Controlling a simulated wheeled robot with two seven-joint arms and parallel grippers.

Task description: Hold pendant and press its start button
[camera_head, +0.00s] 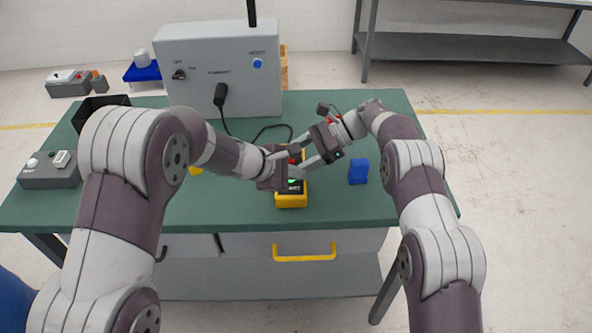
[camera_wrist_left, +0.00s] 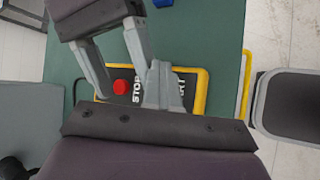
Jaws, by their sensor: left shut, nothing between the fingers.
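The pendant (camera_head: 291,201) is a yellow box with a black face. It shows partly in both views, as grippers cover it. In the left wrist view the pendant (camera_wrist_left: 202,92) has a red button (camera_wrist_left: 120,88), the word STOP and part of START. A green spot (camera_head: 292,181) shows on its face in the head view. My left gripper (camera_wrist_left: 163,82) is shut and empty, its fingers over the START side and hiding the button there. My right gripper (camera_head: 304,160) has its fingers spread around the red button; I see nothing clamped between them. Contact with the pendant is unclear.
A blue block (camera_head: 358,172) stands on the green table (camera_head: 375,210) to the right. A grey control cabinet (camera_head: 222,65) with a cable stands at the back. A grey box (camera_head: 50,170) and a black bin (camera_head: 98,103) are at the left. The table's front right is clear.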

